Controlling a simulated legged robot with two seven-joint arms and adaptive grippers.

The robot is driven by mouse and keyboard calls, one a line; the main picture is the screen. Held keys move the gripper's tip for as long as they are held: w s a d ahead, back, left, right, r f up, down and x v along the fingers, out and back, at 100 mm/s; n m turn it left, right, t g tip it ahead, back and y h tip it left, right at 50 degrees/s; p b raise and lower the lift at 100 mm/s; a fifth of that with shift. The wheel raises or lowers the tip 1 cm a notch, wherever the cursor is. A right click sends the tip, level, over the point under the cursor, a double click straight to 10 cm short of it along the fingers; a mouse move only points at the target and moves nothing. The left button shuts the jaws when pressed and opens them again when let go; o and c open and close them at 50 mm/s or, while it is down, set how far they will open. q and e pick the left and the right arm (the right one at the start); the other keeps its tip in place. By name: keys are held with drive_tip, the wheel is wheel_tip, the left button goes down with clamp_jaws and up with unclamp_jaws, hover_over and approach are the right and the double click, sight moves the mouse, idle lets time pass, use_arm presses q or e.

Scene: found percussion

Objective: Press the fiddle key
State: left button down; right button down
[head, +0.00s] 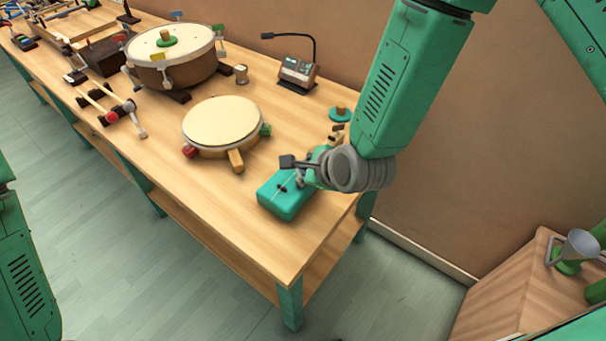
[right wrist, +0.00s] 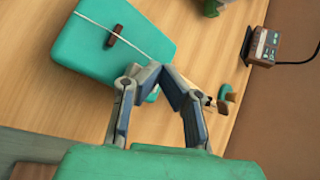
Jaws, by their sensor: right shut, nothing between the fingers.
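A teal box (head: 288,198) with a thin pale string across its top lies near the right end of the workbench. It also shows in the right wrist view (right wrist: 90,50), with a small dark brown piece (right wrist: 114,36) at the string. No part is clearly recognisable as the fiddle key. My right gripper (head: 288,162) is over the box's far edge. In the right wrist view its fingertips (right wrist: 163,72) meet, empty, beside the box's edge; I cannot tell whether they touch it. My left gripper is out of view.
A round drum (head: 222,122) lies left of the box, and a larger drum (head: 172,55) stands farther back. A lamp-like device (head: 298,72) and a green disc with a wooden knob (head: 340,114) are near the wall. The bench (head: 245,225) is bare at the front.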

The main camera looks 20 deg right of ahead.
drive_tip(key=shift+f+b, duration=0.3)
drive_tip(key=shift+f, duration=0.2)
drive_tip(key=shift+r, duration=0.1)
idle(0.5)
drive_tip(key=shift+r+p, duration=0.9)
drive_tip(key=shift+r, duration=0.05)
wheel_tip(320, 180, up, 5)
drive_tip(key=p, duration=0.4)
idle(2.6)
